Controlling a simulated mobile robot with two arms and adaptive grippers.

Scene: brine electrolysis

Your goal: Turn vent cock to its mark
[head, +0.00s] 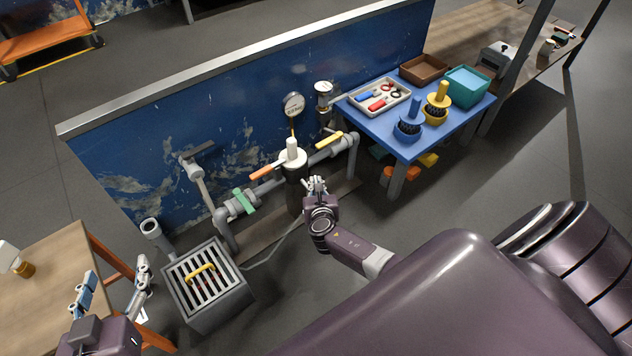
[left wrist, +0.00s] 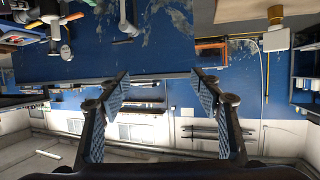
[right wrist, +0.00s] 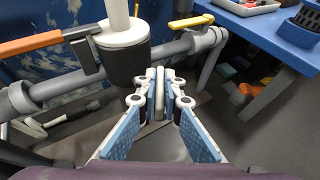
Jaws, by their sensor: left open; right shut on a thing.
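My right gripper (head: 316,186) is beside the dark cylindrical vessel (head: 297,193) on the pipe run. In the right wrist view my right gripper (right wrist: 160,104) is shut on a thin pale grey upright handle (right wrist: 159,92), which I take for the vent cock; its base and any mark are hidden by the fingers. The vessel with its white top (right wrist: 122,36) stands just beyond it. My left gripper (head: 113,284) is open and empty, between the wooden table and the grated box; its spread fingers show in the left wrist view (left wrist: 162,118).
An orange lever (head: 264,171), a yellow lever (head: 328,140) and a green handle (head: 245,201) sit along the pipe. A pressure gauge (head: 293,105) rises behind. A blue table (head: 448,128) stands right. The grated box (head: 224,306) stands lower left, beside the wooden table (head: 45,262).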

